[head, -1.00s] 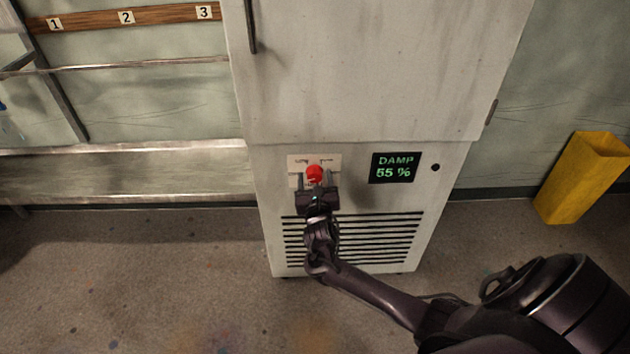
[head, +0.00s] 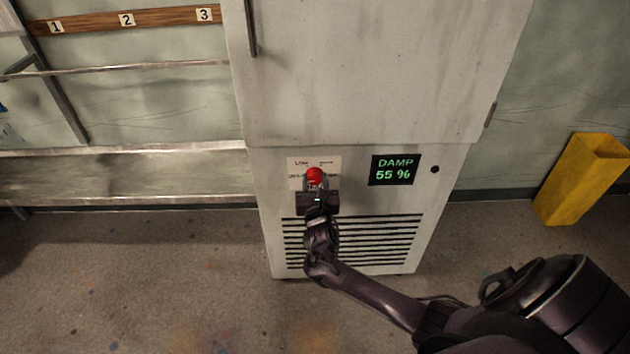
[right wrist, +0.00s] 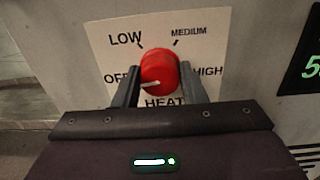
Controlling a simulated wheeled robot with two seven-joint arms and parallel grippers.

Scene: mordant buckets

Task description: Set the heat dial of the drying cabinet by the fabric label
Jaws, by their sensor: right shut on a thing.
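The drying cabinet (head: 350,80) stands in the middle of the head view. Its red heat dial (head: 314,176) sits on a pale label plate low on the front. In the right wrist view the dial (right wrist: 160,70) has a white pointer line toward OFF, at the left; the plate (right wrist: 110,30) also reads LOW, MEDIUM, HIGH and HEAT. My right gripper (head: 315,184) is shut on the dial, one finger on each side, as the right wrist view (right wrist: 160,88) shows. A display (head: 394,169) reads DAMP 55 %. My left gripper and a fabric label are not in view.
A vent grille (head: 350,243) is below the dial. A metal bench (head: 120,175) and a wooden rail (head: 90,20) numbered 1, 2, 3 are at the left. A yellow bin (head: 580,180) stands at the right. The floor in front is clear.

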